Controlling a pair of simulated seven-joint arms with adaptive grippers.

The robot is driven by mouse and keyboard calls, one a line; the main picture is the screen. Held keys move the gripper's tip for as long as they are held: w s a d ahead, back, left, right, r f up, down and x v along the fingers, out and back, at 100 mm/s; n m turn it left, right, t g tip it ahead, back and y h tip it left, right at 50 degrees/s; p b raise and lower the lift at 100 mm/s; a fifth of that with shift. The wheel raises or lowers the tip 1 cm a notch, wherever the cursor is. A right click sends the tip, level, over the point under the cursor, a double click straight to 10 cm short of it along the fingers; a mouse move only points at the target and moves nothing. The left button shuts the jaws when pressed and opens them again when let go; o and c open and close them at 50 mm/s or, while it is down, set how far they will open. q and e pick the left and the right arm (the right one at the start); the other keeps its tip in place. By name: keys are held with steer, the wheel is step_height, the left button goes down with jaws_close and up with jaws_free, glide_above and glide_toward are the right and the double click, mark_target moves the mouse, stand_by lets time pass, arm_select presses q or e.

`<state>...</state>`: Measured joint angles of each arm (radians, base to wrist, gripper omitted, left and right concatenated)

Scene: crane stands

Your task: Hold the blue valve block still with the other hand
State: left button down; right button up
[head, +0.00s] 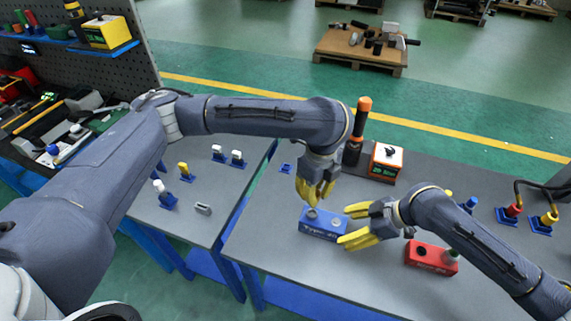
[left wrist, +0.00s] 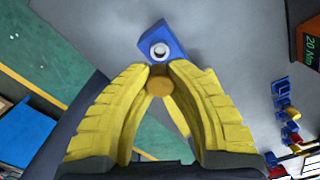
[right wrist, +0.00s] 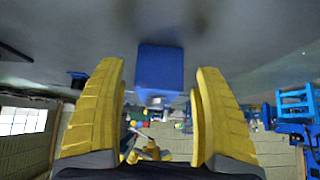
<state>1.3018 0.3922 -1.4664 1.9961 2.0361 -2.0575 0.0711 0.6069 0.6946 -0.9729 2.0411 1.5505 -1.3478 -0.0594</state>
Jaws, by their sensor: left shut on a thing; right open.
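The blue valve block (head: 318,229) lies on the right grey table, lettering on its near side and round openings on top. My left gripper (head: 314,202) points down just above it, shut on a small yellow-brown round piece (left wrist: 159,83). In the left wrist view the block (left wrist: 175,38) shows a pale ringed opening just beyond that piece. Whether the piece touches the block I cannot tell. My right gripper (head: 347,226) is open at the block's right end. In the right wrist view the block (right wrist: 160,72) stands ahead, centred between the spread fingers, with no finger clearly touching it.
A red block (head: 424,256) sits right of the blue one, under my right forearm. Behind stand an orange-topped black tool (head: 358,130) and an orange-and-white box marked 20 Nm (head: 386,160). Red (head: 510,212) and yellow (head: 547,220) fittings stand at far right. The table's front is clear.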

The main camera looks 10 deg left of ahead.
steer(key=shift+x, duration=1.95)
steer(key=c, duration=1.3)
